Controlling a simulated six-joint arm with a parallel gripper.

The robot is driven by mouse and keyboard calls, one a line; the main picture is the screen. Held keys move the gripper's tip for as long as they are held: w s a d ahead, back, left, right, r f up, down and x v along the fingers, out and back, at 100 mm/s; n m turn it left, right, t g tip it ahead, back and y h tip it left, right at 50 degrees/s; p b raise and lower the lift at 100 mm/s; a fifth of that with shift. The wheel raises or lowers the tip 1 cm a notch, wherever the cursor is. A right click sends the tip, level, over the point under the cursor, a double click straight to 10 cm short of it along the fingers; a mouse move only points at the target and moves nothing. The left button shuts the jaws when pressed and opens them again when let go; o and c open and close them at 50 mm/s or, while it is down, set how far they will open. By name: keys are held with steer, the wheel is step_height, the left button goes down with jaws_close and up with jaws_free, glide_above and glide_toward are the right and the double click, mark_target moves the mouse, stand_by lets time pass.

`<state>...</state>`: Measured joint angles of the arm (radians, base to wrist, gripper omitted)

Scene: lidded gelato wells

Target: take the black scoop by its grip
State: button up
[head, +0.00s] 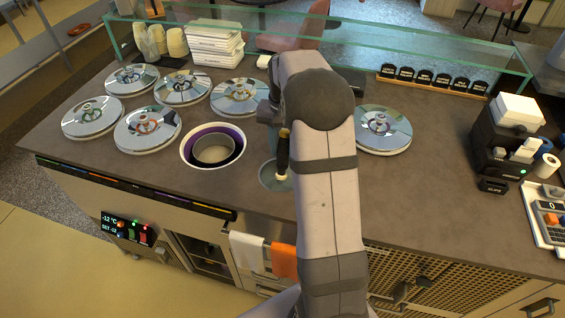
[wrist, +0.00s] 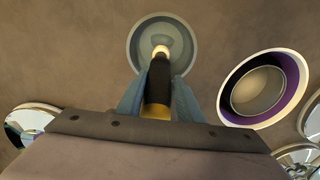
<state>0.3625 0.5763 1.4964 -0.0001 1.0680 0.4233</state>
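The black scoop (head: 283,154) stands upright, its black grip topped by a gold end, in a round grey well (head: 265,180) in the counter. In the head view my arm stands just right of it and hides my fingers. In the wrist view the black grip (wrist: 158,82) lies between the two blue-grey fingers of my gripper (wrist: 161,85), its gold end towards the camera. The fingers flank the grip closely. I cannot tell whether they press on it. The scoop's lower end is in the well (wrist: 135,45).
Several wells with shiny lids (head: 148,128) lie left and behind, and one lid (head: 382,130) lies right. An open well with a purple ring (head: 186,150) is left of the scoop. A glass guard (head: 425,55) runs along the back. A black dispenser (head: 487,140) stands right.

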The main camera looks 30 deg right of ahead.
mark_target(284, 160)
steer(key=shift+s+f+p, duration=0.1)
steer(key=shift+f+p, duration=1.05)
steer(key=shift+f, duration=1.3)
jaws_close()
